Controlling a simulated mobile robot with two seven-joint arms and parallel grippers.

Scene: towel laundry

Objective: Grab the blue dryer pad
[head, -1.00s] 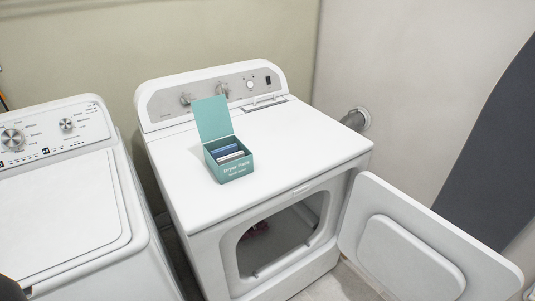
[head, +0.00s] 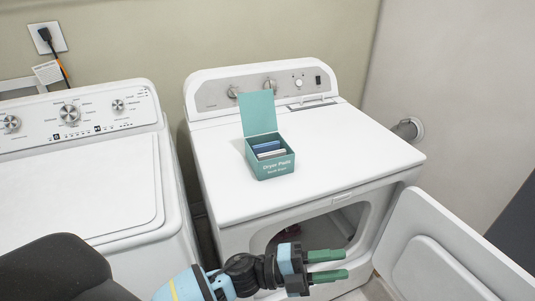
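A teal open-lidded box labelled "Dryer Pads" (head: 275,166) stands on top of the dryer (head: 350,135), left of its middle. Inside it, a blue dryer pad (head: 266,146) stands toward the back with white pads (head: 270,154) in front of it. My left gripper (head: 346,265) is in front of the dryer, below its top and in front of the door opening, apart from the box. Its two green fingers are spread with a gap between them, and nothing shows between them. My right gripper is out of view.
The dryer door (head: 440,245) hangs open at the right. Something dark red (head: 293,231) lies inside the drum. A white washer (head: 80,180) stands to the left, with a narrow gap between. The dryer top around the box is clear.

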